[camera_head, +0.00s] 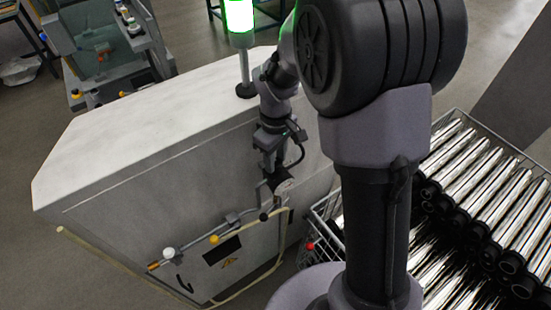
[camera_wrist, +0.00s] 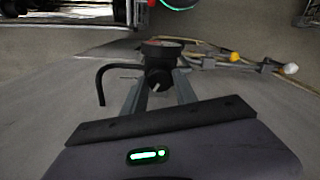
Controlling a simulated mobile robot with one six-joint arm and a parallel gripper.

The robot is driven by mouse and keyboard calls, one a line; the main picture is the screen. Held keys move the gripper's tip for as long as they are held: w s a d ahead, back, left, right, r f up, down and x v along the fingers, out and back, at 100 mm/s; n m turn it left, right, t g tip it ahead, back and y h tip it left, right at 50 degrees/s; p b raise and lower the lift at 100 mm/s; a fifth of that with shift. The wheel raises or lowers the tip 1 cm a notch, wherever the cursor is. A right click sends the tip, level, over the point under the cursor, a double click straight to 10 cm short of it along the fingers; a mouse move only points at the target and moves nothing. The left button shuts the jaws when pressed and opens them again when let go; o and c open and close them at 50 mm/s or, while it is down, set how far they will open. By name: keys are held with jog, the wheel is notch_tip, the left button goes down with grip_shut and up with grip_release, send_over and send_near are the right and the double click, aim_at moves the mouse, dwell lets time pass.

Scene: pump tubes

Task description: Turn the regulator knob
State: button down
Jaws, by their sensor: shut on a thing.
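The regulator knob (camera_wrist: 159,77) is a dark round part in the wrist view, below a round gauge-like disc (camera_wrist: 162,44). My gripper (camera_wrist: 160,86) has one finger on each side of the knob and is shut on it. In the head view my gripper (camera_head: 270,180) reaches down in front of the pale cabinet's side, at the right end of the pipe line. The knob is hard to make out there, partly hidden by the gripper and fittings.
The pale cabinet (camera_head: 120,145) carries a pipe with a yellow knob (camera_head: 214,239) and a white knob (camera_head: 169,253). A green lamp (camera_head: 239,17) stands on its top. A wire crate (camera_head: 312,232) with several shiny tubes (camera_head: 470,165) is at right. A curved black handle (camera_wrist: 100,82) sits left of the knob.

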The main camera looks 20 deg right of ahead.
dwell(0.4)
jog(key=c, duration=1)
grip_release()
notch_tip(320, 180, up, 17)
jog(key=p, duration=0.2)
jog(key=shift+r+p, duration=0.2)
jog(key=shift+p, duration=0.15)
